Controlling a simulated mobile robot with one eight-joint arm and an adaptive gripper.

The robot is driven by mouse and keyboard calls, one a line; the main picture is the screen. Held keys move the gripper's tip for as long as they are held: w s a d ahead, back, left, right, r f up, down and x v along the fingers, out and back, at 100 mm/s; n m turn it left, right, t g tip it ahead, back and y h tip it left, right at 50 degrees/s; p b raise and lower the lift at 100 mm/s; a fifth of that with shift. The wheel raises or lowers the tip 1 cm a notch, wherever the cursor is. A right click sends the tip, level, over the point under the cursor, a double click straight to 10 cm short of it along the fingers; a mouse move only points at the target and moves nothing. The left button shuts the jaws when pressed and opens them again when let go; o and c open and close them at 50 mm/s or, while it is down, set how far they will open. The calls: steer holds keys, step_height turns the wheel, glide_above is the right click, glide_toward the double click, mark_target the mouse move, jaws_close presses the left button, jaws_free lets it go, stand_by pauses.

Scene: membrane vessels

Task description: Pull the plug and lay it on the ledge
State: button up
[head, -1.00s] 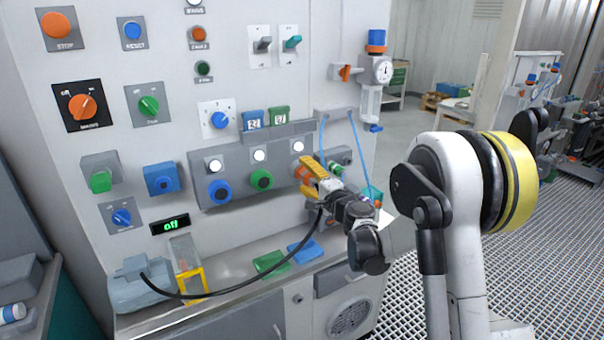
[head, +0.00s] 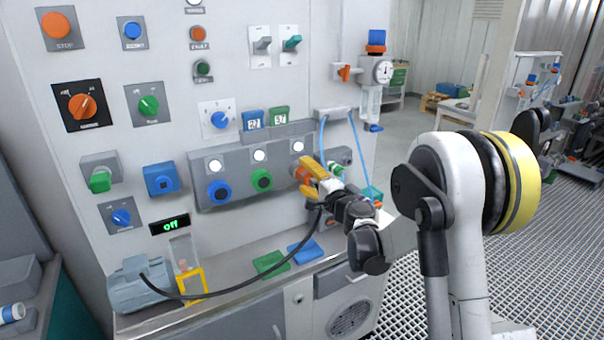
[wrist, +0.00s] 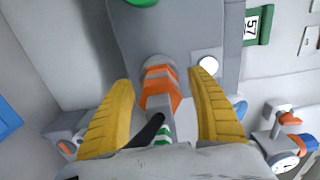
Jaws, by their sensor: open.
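The orange plug (head: 301,174) sits at the right-hand socket of the grey strip on the panel. In the wrist view the orange plug (wrist: 160,86) meets the round grey socket (wrist: 157,62). My gripper (head: 308,179) is at the plug, its yellow fingers partly hiding it in the head view. In the wrist view my gripper (wrist: 161,80) is open, one finger on each side of the plug, with gaps between. A black cable (head: 240,290) runs from the plug to a grey-blue box at the lower left. The grey ledge (head: 228,270) lies below the panel.
A green pad (head: 270,263) and a blue pad (head: 305,251) lie on the ledge. A yellow frame (head: 191,285) and the grey-blue box (head: 135,285) stand at its left. Blue (head: 219,191) and green (head: 261,180) plugs sit left of the orange one. Blue tubes (head: 357,140) hang on the right.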

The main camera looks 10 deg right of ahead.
stand_by(0.4)
jaws_close()
steer(key=shift+b+v, duration=0.65)
steer(key=shift+v, duration=2.35)
steer(key=shift+s+a, duration=0.1)
steer(key=m+h, duration=0.4)
steer(key=h, duration=0.2)
glide_toward(316, 184)
step_height(316, 184, down, 3)
steer(key=w, duration=0.2)
steer(key=shift+s+a+f+t, duration=0.1)
steer(key=shift+s+a+t, duration=0.05)
steer(key=shift+a+t, duration=0.3)
